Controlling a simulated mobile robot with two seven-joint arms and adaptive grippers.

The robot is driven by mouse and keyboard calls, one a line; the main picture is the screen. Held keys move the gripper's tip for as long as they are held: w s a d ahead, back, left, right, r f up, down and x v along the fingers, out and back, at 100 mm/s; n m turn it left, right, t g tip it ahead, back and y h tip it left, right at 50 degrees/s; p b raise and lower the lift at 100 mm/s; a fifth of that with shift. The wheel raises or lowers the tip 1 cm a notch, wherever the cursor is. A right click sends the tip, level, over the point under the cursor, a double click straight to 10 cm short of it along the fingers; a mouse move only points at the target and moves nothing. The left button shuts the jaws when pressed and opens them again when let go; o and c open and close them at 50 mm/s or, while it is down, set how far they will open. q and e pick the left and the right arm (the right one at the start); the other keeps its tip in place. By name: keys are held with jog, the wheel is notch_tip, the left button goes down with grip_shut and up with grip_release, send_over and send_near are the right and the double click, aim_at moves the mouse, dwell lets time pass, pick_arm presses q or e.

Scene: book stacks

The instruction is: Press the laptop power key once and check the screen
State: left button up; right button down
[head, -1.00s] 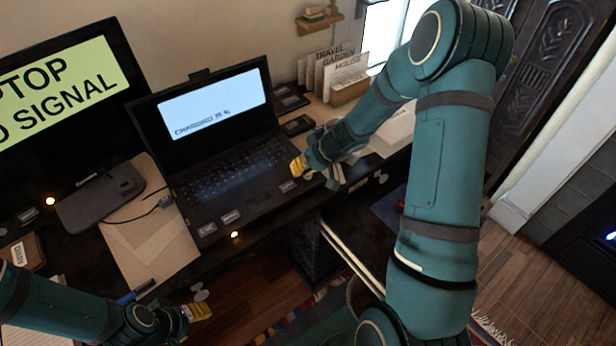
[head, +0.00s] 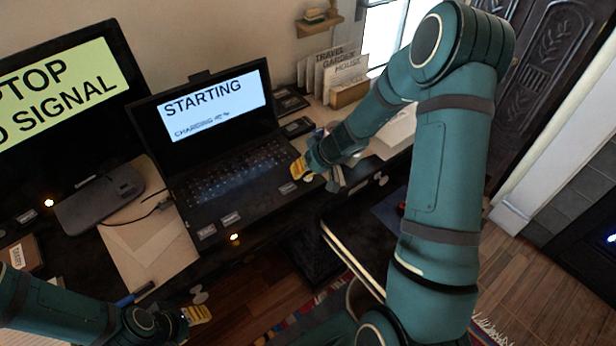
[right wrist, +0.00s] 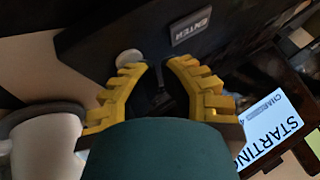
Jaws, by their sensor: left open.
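The open black laptop (head: 232,188) sits on the dark desk. Its screen (head: 212,104) reads "STARTING" above a smaller charging line, and also shows tilted in the right wrist view (right wrist: 268,130). I cannot make out the power key. My right gripper (head: 299,170) is low at the right end of the laptop's keyboard; I cannot tell whether it touches. My left gripper (head: 200,314) is open and empty, low at the front left.
A monitor (head: 60,85) at left reads "...TOP", "...O SIGNAL". A dark dock (head: 100,198) with a cable lies left of the laptop. Labelled cards (head: 338,80) stand in a holder behind right.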

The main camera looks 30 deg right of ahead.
aim_at(302, 179)
pick_arm(q)
jog(key=shift+r, duration=0.15)
pick_arm(e)
jog(key=shift+r, duration=0.6)
pick_arm(q)
jog(key=shift+r+p, duration=1.6)
jog(key=shift+p, duration=0.1)
pick_arm(e)
jog(key=shift+r, duration=3)
